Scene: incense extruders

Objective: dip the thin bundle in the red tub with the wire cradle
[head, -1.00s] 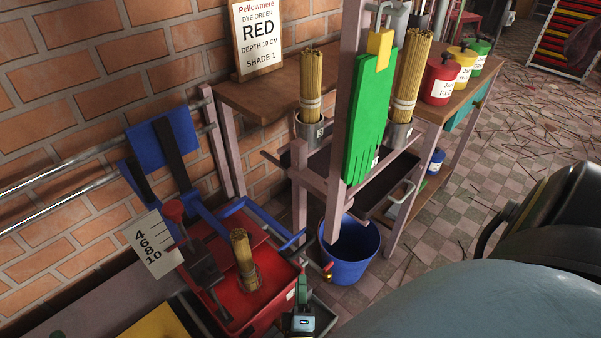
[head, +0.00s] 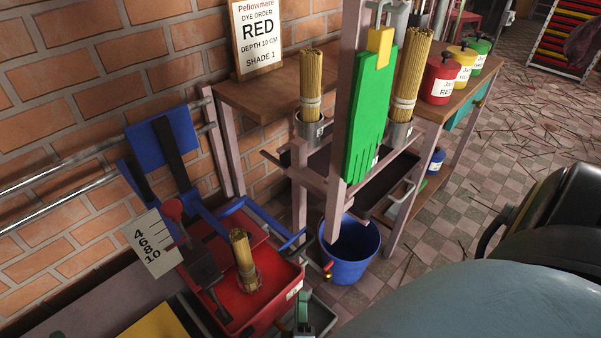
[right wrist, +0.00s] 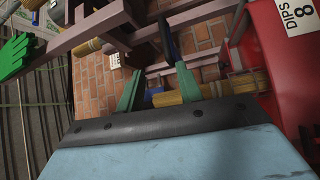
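The red tub (head: 262,312) sits at the lower middle of the head view. It fills the right side of the right wrist view (right wrist: 277,60). A thin tan bundle (head: 242,252) stands nearly upright at the tub, banded near its base. Blue bars (head: 245,208) cross the tub's back; I cannot clearly tell which part is the wire cradle. My right gripper (head: 302,318) is just past the tub's near right edge, partly cut off below. In the right wrist view its green fingers (right wrist: 160,82) are apart, with tan sticks (right wrist: 215,91) showing behind them. My left gripper is out of view.
A blue bucket (head: 350,255) is behind right. A green glove (head: 368,115) hangs on a post.

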